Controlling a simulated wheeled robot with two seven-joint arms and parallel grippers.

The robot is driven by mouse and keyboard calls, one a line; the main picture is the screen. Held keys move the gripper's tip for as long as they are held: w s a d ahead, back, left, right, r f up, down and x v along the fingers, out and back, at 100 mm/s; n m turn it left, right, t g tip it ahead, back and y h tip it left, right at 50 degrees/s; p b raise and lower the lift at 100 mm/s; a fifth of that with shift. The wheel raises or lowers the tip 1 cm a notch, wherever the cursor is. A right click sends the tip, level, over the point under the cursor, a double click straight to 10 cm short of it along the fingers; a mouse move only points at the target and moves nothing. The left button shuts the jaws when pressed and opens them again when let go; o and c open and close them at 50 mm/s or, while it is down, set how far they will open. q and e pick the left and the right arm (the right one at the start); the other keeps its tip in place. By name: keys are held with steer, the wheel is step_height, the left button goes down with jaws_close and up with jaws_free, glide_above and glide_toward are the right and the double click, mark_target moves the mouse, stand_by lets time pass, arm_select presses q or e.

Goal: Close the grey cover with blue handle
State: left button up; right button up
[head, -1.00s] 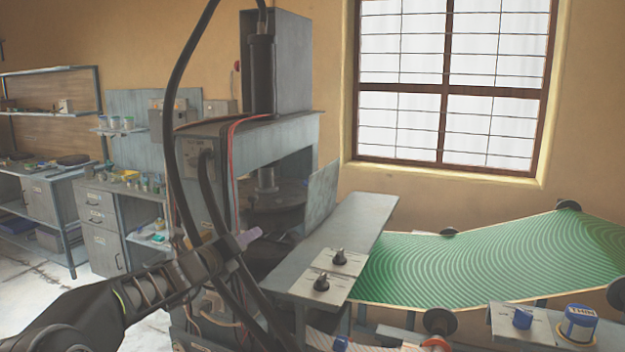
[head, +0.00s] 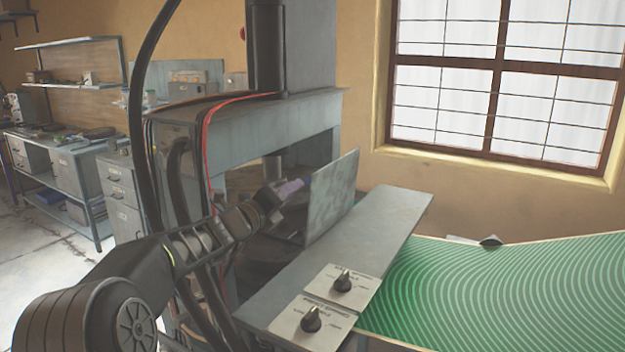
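The grey cover (head: 334,197) is a flat metal panel standing upright at the open side of the press (head: 240,132), above the grey bench. I see no blue handle on it; that part may be hidden behind the panel or my gripper. My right gripper is not in view.
A grey bench (head: 385,215) with two black knobs (head: 311,319) (head: 343,281) runs in front of the press. A green striped conveyor belt (head: 500,290) lies to the right. Black hoses hang in front of the press, close to my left arm. Shelves and drawers stand far left.

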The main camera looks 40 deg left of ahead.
mark_target(306, 183)
arm_select(q)
steer(key=shift+s+r, duration=0.1)
steer(key=shift+s, duration=0.05)
steer(key=w, duration=0.2)
steer(key=w+p, duration=0.1)
steer(key=w, duration=0.2)
steer(key=w+p, duration=0.1)
steer(key=w, duration=0.2)
steer(key=shift+a, duration=0.4)
steer(key=shift+c, duration=0.2)
steer(key=shift+s, duration=0.1)
jaws_close()
